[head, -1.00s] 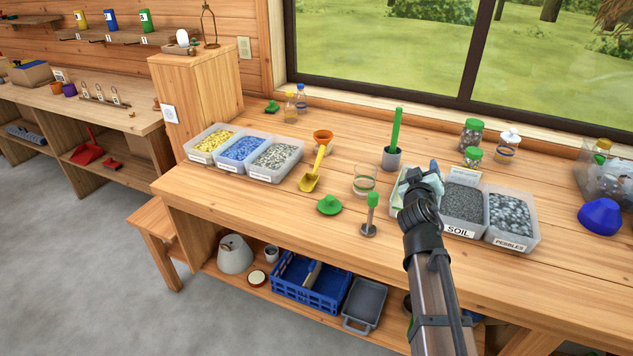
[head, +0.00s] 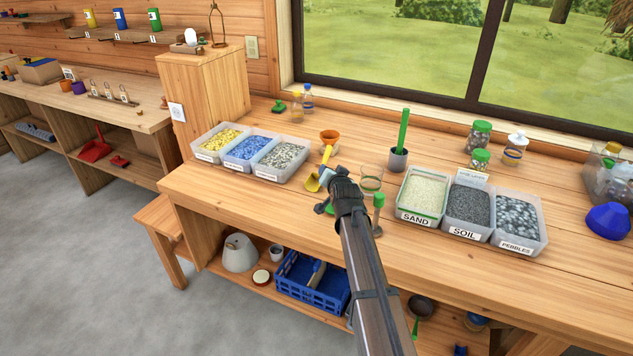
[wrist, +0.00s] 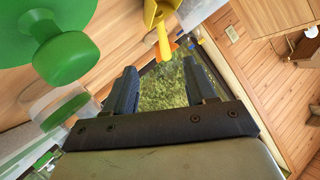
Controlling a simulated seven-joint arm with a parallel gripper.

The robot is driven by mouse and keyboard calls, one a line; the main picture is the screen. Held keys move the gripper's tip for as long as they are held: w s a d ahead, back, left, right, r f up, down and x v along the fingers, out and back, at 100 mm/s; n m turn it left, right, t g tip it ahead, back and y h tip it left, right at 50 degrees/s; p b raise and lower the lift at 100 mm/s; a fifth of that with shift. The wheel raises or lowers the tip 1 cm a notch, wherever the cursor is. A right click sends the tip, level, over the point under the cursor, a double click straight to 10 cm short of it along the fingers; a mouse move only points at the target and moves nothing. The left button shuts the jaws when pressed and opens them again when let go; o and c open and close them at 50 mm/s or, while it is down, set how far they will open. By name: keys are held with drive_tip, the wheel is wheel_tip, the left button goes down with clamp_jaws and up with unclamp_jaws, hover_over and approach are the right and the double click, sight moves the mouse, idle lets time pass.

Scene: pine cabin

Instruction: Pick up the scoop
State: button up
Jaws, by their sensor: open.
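The yellow scoop (head: 313,183) lies on the wooden workbench (head: 290,205), right of the bin of grey-and-white stones. My gripper (head: 327,176) is just above and beside it, hiding part of it in the head view. In the wrist view my open gripper (wrist: 160,73) has an empty gap between its two dark fingers. The scoop (wrist: 154,13) shows at the top of that view, beyond the fingertips and apart from them. Its handle points down toward the gap.
An orange funnel (head: 329,136) stands behind the scoop. A green knobbed lid (wrist: 60,55) is close on the left in the wrist view. A glass (head: 371,180) and a green-topped tamper (head: 378,205) stand right of my gripper, with the sand bin (head: 418,219) beyond.

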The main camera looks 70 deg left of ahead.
sight(325, 163)
drive_tip(key=x, duration=0.9)
drive_tip(key=shift+x, duration=2.5)
drive_tip(key=shift+s+r, duration=0.1)
drive_tip(key=shift+s, duration=0.1)
drive_tip(key=c, duration=0.9)
drive_tip(key=shift+c, duration=0.2)
